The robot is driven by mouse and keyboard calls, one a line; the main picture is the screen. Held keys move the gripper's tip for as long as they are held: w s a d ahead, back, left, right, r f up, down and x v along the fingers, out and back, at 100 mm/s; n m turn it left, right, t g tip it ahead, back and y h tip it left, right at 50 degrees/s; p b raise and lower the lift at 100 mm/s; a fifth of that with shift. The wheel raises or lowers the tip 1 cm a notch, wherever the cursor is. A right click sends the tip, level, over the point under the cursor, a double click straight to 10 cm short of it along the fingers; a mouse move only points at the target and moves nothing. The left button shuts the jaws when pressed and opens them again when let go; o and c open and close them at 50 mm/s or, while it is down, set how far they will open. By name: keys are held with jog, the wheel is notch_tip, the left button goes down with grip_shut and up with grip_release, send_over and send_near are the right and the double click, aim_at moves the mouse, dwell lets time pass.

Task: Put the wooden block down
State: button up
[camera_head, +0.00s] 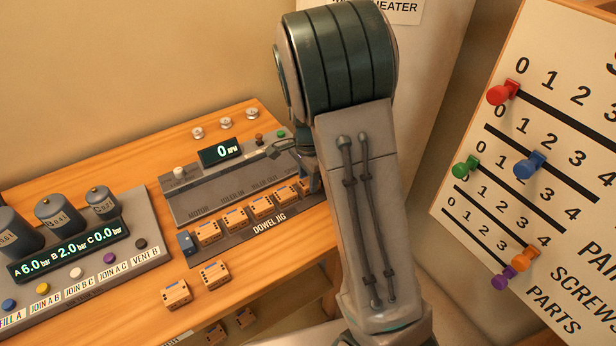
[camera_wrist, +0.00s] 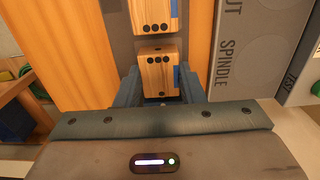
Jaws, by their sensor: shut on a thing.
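The wooden block (camera_wrist: 158,75) is pale wood with dark dots on its face and a blue patch on its side. In the wrist view it sits between the two blue-grey fingers of my gripper (camera_wrist: 160,88), which is shut on it. It is in line with another block (camera_wrist: 155,15) ahead of it, with a narrow gap between. In the head view my gripper (camera_head: 309,173) is at the right end of the dowel jig (camera_head: 240,246); my arm hides most of it and the held block. I cannot tell whether the block rests on the jig.
Several blocks stand in a row on the jig, by a blue piece (camera_head: 186,243) at its left end. Two loose blocks (camera_head: 176,294) (camera_head: 214,274) lie on the bench in front. A grey console (camera_head: 190,205) stands behind; a gauge panel (camera_head: 140,262) is left. A pegboard (camera_head: 480,190) is right.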

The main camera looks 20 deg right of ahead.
aim_at(308, 181)
jog(key=shift+f, duration=0.2)
jog(key=o, duration=1)
jog(key=shift+o, duration=0.2)
jog(key=shift+r, duration=0.1)
notch_tip(308, 181, up, 11)
jog(key=s+r+n+t, duration=0.3)
jog(key=s+n, duration=1.1)
jog(key=s, duration=0.7)
jog(key=shift+r, duration=0.65)
jog(key=shift+a, duration=0.1)
